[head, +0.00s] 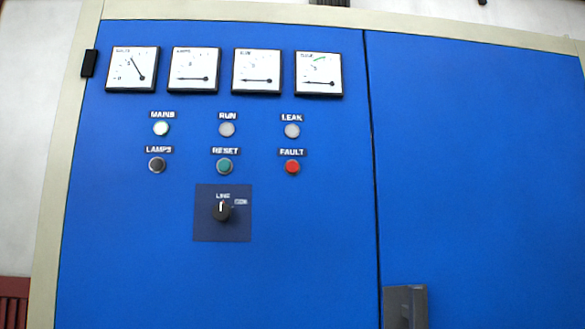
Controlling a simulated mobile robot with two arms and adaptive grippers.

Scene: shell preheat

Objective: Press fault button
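The fault button (292,167) is a round red button on the blue cabinet door, under the label FAULT. It is at the right end of the lower row, below the pale LEAK lamp (292,131). The green RESET button (224,167) is to its left, and the dark LAMPS button (157,165) is further left. Neither of my grippers shows in the head view. Nothing covers the red button.
The blue cabinet (310,230) fills most of the view. Several dial gauges (193,70) line its top. A rotary switch (222,211) sits below the buttons. A grey handle (405,306) is at the lower right.

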